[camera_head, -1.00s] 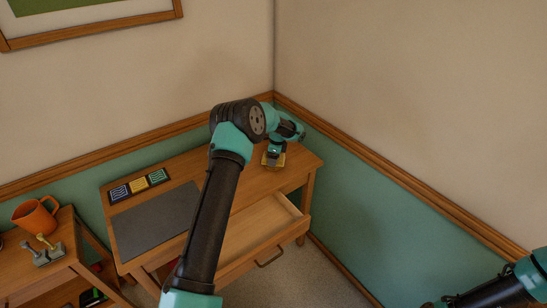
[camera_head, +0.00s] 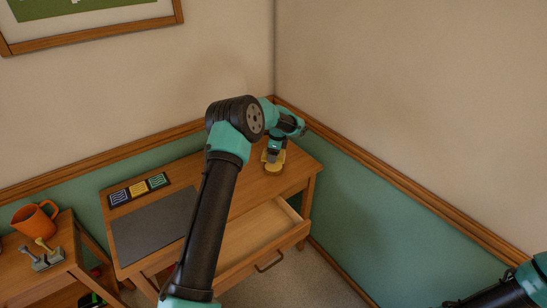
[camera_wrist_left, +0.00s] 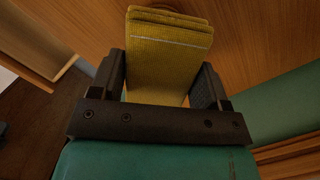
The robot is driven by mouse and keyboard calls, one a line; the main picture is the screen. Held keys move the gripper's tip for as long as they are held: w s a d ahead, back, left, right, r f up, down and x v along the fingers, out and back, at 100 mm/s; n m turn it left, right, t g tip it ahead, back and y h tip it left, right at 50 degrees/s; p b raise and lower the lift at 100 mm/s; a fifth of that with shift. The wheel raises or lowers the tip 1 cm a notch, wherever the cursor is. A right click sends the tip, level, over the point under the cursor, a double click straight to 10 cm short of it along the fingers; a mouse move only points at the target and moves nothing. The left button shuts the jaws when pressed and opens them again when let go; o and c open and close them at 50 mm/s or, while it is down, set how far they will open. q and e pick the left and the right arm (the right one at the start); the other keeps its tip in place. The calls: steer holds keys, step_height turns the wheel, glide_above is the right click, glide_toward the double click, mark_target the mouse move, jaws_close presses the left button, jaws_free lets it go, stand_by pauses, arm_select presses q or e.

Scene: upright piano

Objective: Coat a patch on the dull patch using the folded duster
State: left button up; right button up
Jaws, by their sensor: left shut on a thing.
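The folded duster (camera_wrist_left: 166,62) is a mustard-yellow cloth pad with a pale stitched line. My left gripper (camera_wrist_left: 162,88) is shut on it in the left wrist view, one finger on each side. In the head view my left gripper (camera_head: 274,152) points down over the back right of the wooden desk, with the yellow duster (camera_head: 273,166) beneath it at the desktop. I cannot tell if the duster touches the wood. I cannot make out the dull patch; the duster and arm may hide it. My right gripper is out of view.
The desk (camera_head: 238,184) has an open drawer (camera_head: 262,232), a dark grey mat (camera_head: 152,228) and a tray of coloured patterned tiles (camera_head: 139,190). A side table at left holds an orange mug (camera_head: 35,220) and a small stand (camera_head: 44,257). Walls (camera_head: 390,110) close in behind and right.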

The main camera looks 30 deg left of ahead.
arm_select(q)
steer(key=shift+r, duration=1.25)
steer(key=s+d+f+n, duration=0.2)
steer(key=d+f+n, duration=0.1)
steer(key=d, duration=0.5)
steer(key=s+d+f+n+h, duration=0.1)
steer(key=s+d+f+n, duration=0.2)
steer(key=d+n, duration=0.3)
steer(key=s+d+f+n+g, duration=0.1)
steer(key=d+f+n, duration=0.3)
steer(key=d, duration=0.6)
steer(key=shift+s+f+n+h, duration=0.3)
steer(key=shift+s+f+n, duration=0.1)
steer(key=shift+s, duration=0.35)
